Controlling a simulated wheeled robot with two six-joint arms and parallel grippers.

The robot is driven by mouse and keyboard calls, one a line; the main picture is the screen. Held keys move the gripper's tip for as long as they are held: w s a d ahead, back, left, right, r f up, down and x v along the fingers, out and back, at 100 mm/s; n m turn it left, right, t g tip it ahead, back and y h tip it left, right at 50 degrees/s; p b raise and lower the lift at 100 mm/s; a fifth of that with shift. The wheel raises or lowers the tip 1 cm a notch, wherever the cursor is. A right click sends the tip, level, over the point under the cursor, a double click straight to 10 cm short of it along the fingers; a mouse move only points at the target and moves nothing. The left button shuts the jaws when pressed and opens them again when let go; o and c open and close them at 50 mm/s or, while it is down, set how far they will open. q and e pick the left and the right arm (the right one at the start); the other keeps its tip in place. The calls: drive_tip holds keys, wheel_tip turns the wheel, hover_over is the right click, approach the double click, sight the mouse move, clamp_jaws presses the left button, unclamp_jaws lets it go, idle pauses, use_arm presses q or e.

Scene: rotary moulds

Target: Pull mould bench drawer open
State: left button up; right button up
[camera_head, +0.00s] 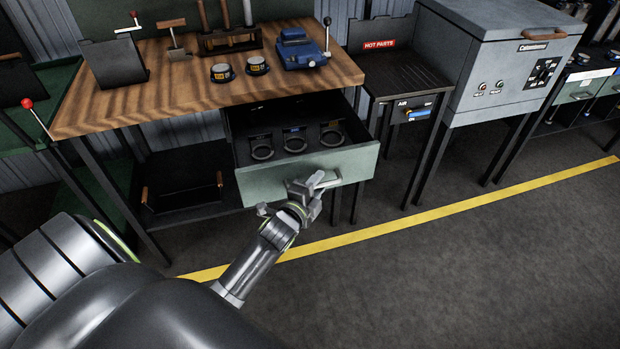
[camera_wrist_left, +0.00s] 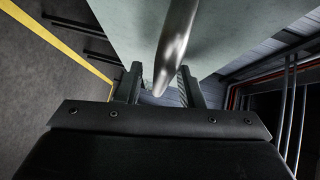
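The mould bench (camera_head: 190,85) has a wooden top, and its pale green drawer (camera_head: 350,165) stands pulled out from under it. Several dark ring-shaped parts lie inside the drawer. A metal bar handle (camera_head: 328,181) is on the drawer front. My left gripper (camera_head: 304,190) is at this handle, in front of the drawer. In the left wrist view the handle (camera_wrist_left: 176,45) runs between the two fingers of the left gripper (camera_wrist_left: 158,88). A gap shows beside the handle, so the fingers look open around it. My right gripper is in neither view.
A blue vise-like tool (camera_head: 300,50) and two small round pots (camera_head: 257,66) stand on the bench top. A hot-parts stand (camera_head: 395,75) and a grey oven box (camera_head: 510,60) are at the right. The floor (camera_head: 450,280) in front is clear, with a yellow line.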

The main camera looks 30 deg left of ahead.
use_arm(q)
drive_tip(key=s+d+r, duration=0.1)
drive_tip(key=s+r, duration=0.1)
drive_tip(key=s, duration=1.5)
drive_tip(key=shift+r+b, duration=0.2)
drive_tip(key=shift+b, duration=0.2)
drive_tip(key=shift+d+f, duration=0.1)
drive_tip(key=s+a+f+n+g, duration=0.1)
drive_tip(key=s+f+n+g, duration=0.25)
drive_tip(key=f, duration=0.95)
drive_tip(key=s+a+f+n+g, duration=0.1)
drive_tip(key=s+f+n+g, duration=0.25)
drive_tip(key=f, duration=0.95)
drive_tip(key=s+f+n+g, duration=0.4)
drive_tip(key=s+f, duration=0.5)
drive_tip(key=s, duration=0.2)
drive_tip(key=s+f+n+g+p, duration=0.1)
drive_tip(key=s+f+n+g, duration=0.3)
drive_tip(key=s+f, duration=0.5)
drive_tip(key=s+d+n, duration=0.1)
drive_tip(key=s, duration=0.2)
drive_tip(key=shift+s, duration=0.15)
